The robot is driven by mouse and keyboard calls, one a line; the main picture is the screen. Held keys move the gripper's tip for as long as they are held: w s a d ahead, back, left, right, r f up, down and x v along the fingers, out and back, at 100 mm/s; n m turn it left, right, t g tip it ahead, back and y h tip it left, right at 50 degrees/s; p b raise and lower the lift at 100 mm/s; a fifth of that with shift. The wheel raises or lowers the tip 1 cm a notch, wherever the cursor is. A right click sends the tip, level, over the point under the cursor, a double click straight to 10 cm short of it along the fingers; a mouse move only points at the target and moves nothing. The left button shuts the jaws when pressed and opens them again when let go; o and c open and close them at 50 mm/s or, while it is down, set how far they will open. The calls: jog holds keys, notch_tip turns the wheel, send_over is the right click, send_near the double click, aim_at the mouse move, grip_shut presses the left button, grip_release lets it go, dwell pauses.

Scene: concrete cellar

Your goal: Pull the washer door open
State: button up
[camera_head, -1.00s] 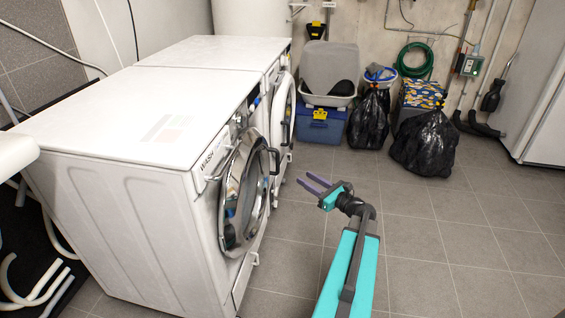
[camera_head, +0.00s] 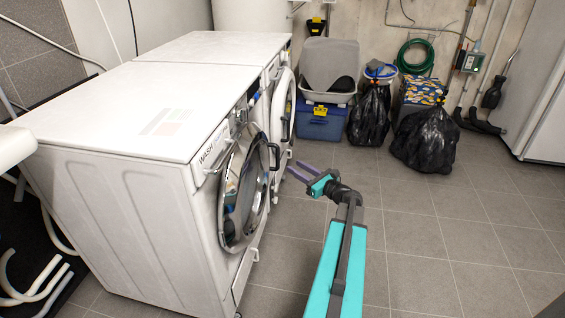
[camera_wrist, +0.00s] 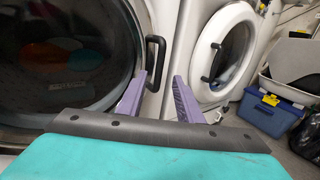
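The washer (camera_head: 120,190) is the nearer white machine on the left, labelled WASH. Its round chrome-rimmed door (camera_head: 243,190) appears shut against the front, with a dark handle (camera_head: 275,157) on its far side. In the wrist view the door glass (camera_wrist: 65,55) fills the left and the black handle (camera_wrist: 155,62) stands near the middle. My gripper (camera_head: 297,172) is open and empty, with purple fingers pointing toward the handle. In the wrist view my gripper (camera_wrist: 158,88) has its left fingertip close to the handle's lower end; I cannot tell whether they touch.
A second white machine (camera_head: 283,108) stands just beyond the washer; its round door (camera_wrist: 222,55) shows at right in the wrist view. A blue bin (camera_head: 318,124) and black bags (camera_head: 425,141) stand at the back. The tiled floor (camera_head: 420,240) on the right is clear.

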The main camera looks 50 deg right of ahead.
jog(key=w+b, duration=0.2)
jog(key=w, duration=0.6)
jog(key=shift+w, duration=0.3)
jog(key=shift+d, duration=0.1)
